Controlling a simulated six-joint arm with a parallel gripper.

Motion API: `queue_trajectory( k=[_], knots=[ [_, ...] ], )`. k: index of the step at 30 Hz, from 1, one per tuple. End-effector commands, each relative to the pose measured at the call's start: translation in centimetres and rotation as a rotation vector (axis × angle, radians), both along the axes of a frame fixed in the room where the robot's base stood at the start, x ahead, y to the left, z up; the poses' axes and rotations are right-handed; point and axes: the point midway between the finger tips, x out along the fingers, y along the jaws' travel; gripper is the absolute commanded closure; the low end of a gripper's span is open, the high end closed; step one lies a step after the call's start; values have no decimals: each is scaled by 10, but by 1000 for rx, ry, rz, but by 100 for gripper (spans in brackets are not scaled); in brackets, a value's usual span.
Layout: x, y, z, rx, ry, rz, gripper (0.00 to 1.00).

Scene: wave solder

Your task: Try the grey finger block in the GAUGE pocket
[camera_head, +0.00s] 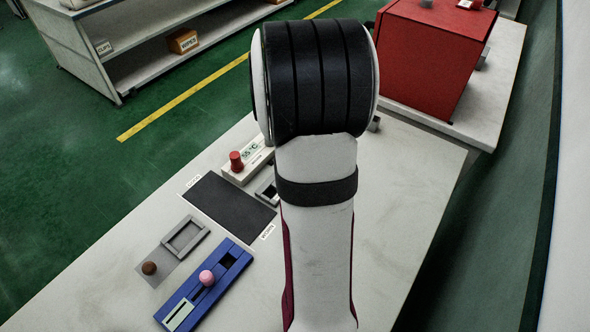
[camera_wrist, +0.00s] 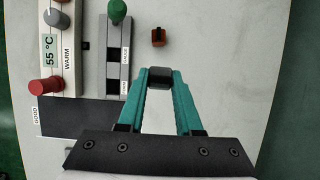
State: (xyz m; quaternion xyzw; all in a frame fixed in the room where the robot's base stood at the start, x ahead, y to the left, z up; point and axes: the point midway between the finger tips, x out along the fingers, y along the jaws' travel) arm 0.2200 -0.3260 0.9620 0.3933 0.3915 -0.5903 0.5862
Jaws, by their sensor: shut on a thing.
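My gripper (camera_wrist: 158,80) has teal fingers that close in at the tips on a small dark grey block (camera_wrist: 159,73). The block shows between the fingertips in the wrist view, over the pale table. A grey strip with dark pockets (camera_wrist: 126,73) lies left of the block, with a green knob (camera_wrist: 117,10) at its far end. The small labels beside its pockets are too small to read surely. In the head view my arm hides the gripper and the block, and a grey part, likely this strip, peeks out beside the arm (camera_head: 266,190).
A pale unit marked 55 °C and WARM (camera_wrist: 66,66) has a red knob (camera_wrist: 45,86). A dark mat (camera_head: 228,204) labelled GOOD lies near it. A blue fixture with a pink knob (camera_head: 207,277), a grey tray (camera_head: 186,236) and a small red-brown block (camera_wrist: 158,42) also stand about.

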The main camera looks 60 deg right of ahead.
Motion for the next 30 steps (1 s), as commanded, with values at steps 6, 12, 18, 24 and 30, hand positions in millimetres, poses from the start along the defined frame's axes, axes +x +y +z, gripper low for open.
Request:
queue_trajectory(
  k=[6, 12, 18, 24, 30],
  knots=[
    [64, -26, -7, -2, 0, 6, 100],
    [100, -33, -13, 2, -1, 7, 100],
    [100, -33, -13, 2, -2, 6, 100],
    [100, -33, -23, 2, 0, 6, 100],
    [100, -33, -51, 3, 0, 6, 100]
  ],
)
